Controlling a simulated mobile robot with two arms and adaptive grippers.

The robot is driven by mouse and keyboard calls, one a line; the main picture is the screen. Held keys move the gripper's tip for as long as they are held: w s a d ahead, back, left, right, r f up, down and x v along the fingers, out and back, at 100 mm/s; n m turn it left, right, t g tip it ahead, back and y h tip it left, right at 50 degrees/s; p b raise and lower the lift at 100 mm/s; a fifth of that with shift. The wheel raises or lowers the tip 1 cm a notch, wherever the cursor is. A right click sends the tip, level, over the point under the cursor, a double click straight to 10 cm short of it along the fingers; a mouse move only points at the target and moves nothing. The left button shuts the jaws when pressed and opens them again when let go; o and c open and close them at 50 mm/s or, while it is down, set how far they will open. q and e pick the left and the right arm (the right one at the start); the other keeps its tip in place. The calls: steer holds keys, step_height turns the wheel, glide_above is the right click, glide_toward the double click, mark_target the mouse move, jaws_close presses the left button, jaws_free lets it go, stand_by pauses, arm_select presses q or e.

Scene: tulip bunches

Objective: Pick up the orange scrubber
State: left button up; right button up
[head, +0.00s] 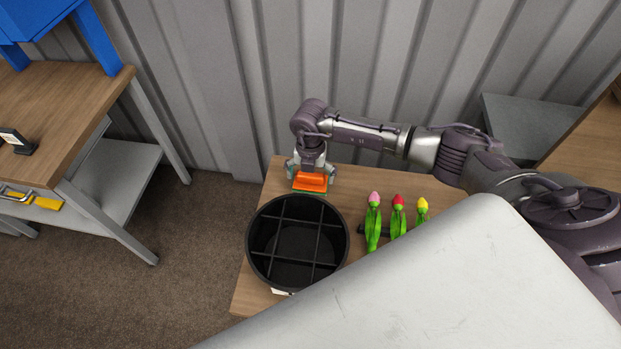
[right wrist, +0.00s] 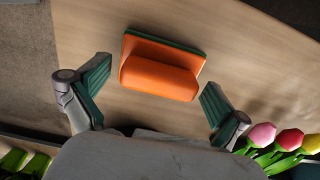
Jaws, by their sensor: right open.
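The orange scrubber (head: 311,182) lies on the wooden table behind the black round bin. In the right wrist view the scrubber (right wrist: 160,68) shows an orange grip on a flat base with a green edge. My right gripper (head: 311,172) is directly over it, coming from above. In the right wrist view my right gripper (right wrist: 155,98) is open, with one finger on each side and the scrubber just beyond the fingertips, not held. My left gripper is not in view.
The black divided bin (head: 258,222) stands in front of the scrubber. Tulip bunches with pink (head: 374,198), red (head: 398,200) and yellow (head: 421,203) heads lie to its right. A wooden workbench (head: 70,85) stands at the left, and a corrugated wall (head: 250,80) rises behind the table.

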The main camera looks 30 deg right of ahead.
steer(key=c, duration=1.1)
steer(key=shift+c, duration=0.2)
steer(key=shift+r, duration=0.15)
steer(key=r+b, duration=0.1)
steer(key=r, duration=0.3)
steer(key=shift+d+b, duration=0.2)
steer(key=shift+b, duration=0.1)
steer(key=s+d+r+b, duration=0.2)
steer(key=d+r, duration=0.4)
steer(key=d, duration=0.5)
steer(key=shift+s+r+b, duration=0.25)
steer(key=shift+r+b, duration=0.15)
steer(key=shift+b, duration=0.05)
